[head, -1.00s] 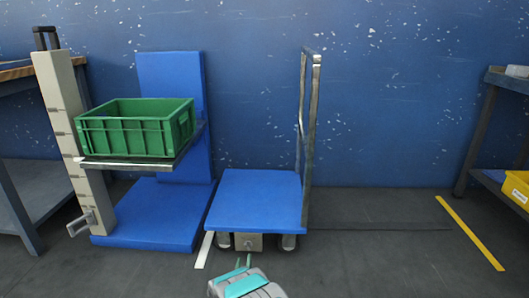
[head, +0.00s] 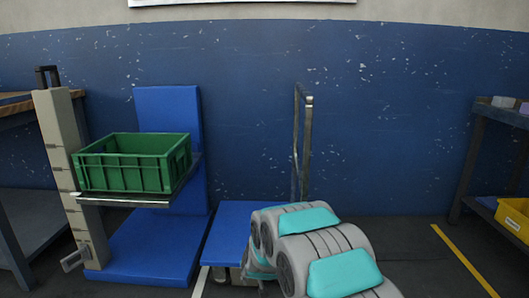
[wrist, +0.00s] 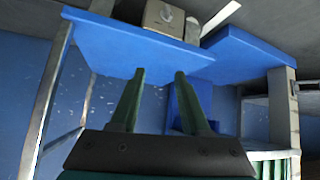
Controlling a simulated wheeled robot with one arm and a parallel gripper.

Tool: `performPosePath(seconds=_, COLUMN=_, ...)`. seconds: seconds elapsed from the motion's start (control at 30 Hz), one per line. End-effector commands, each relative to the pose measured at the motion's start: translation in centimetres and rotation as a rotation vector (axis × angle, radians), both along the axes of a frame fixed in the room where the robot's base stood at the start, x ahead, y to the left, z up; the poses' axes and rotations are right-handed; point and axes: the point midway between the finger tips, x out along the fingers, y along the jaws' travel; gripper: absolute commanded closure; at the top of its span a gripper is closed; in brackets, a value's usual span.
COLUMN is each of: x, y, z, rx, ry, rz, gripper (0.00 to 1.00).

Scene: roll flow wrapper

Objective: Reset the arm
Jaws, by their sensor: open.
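My gripper (wrist: 159,74) shows in the wrist view with its two dark green fingers spread apart and nothing between them. In the head view my folded grey and teal arm rises in front of the blue cart, and my gripper is hidden behind it. The wrist view is upside down. It shows the blue cart deck (wrist: 150,48) beyond the fingertips, with a gap between.
A green crate (head: 132,163) sits on the raised platform of a blue lift stand (head: 155,245). The flat cart (head: 238,222) has an upright metal handle (head: 305,140). Shelving with a yellow bin (head: 514,218) stands right. Floor between cart and shelving looks clear.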

Motion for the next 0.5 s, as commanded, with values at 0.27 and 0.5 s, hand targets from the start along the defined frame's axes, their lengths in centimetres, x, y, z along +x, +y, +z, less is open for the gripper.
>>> performPosePath(seconds=0.27, x=-7.5, y=-3.7, z=7.1, rx=0.03, ry=0.195, rz=-0.002, gripper=0.54)
performPosePath(seconds=0.5, x=-15.8, y=-7.3, z=12.0, rx=0.032, ry=0.366, rz=-0.02, gripper=0.54)
